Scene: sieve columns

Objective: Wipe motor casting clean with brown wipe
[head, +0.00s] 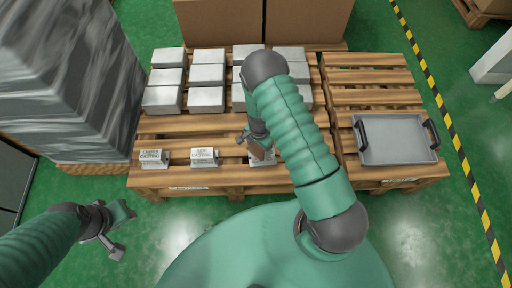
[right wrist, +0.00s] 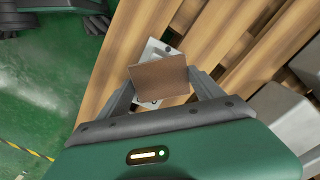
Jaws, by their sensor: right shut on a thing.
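My right gripper (head: 259,140) is shut on the brown wipe (right wrist: 160,80), which hangs between its fingers. The wipe also shows in the head view (head: 262,153). A pale grey casting (right wrist: 156,48) lies right behind the wipe in the right wrist view, mostly hidden by it; I cannot tell whether they touch. Its label is hidden, so I cannot confirm it is the motor casting. Two similar small labelled castings, a left one (head: 153,158) and a middle one (head: 204,157), stand along the pallet's front edge. My left gripper (head: 122,232) is open and empty above the floor.
Several grey blocks (head: 206,75) stand in rows at the back of the wooden pallet (head: 180,124). A grey tray (head: 395,140) with dark handles sits on the right pallet. Cardboard boxes (head: 230,20) stand behind, and a wrapped stack (head: 65,80) at left. Bare slats lie between rows.

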